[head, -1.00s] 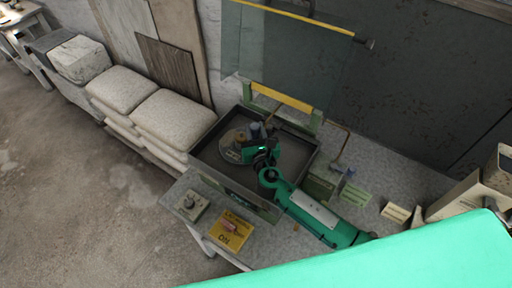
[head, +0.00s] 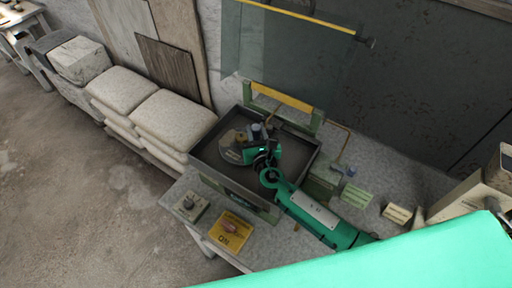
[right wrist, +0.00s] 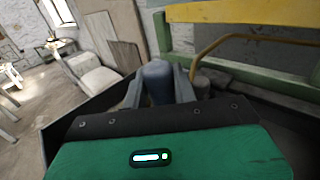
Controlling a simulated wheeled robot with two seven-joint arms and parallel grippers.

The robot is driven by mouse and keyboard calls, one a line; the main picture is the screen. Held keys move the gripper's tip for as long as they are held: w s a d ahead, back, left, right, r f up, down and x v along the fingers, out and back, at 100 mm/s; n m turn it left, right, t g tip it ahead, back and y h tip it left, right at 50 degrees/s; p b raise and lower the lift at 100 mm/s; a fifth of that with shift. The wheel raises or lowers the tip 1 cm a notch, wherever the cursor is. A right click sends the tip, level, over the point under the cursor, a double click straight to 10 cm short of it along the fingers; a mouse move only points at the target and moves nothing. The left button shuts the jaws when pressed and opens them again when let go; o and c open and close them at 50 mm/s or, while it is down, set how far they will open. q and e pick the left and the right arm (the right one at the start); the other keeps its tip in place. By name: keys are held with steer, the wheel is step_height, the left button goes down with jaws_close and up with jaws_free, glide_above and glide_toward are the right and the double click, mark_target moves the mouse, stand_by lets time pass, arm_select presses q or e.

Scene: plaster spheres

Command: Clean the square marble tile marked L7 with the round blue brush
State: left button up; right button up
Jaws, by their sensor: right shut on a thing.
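My right gripper (head: 258,142) is over the dark square basin on the bench. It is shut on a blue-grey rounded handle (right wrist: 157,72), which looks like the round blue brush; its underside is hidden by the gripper. In the right wrist view the handle stands upright between the two fingers. A pale round disc (head: 229,147) lies in the basin beside the gripper, partly covered. I cannot make out a tile marked L7. My left gripper is not in view.
The basin (head: 208,172) has raised walls, with a clear screen (head: 285,45) and yellow bar behind it. A yellow ON switch plate (head: 230,230) and a grey box with a knob (head: 190,207) stand in front. White padded sacks (head: 175,118) lie at left. Small label cards (head: 356,195) stand at right.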

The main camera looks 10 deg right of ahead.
steer(key=shift+w+d+f, duration=0.1)
steer(key=shift+w+d, duration=0.15)
steer(key=shift+s+a, duration=0.1)
steer(key=shift+s+a, duration=0.75)
steer(key=shift+w+d, duration=0.8)
steer(key=shift+s+a+p, duration=0.55)
steer(key=shift+s+a, duration=0.3)
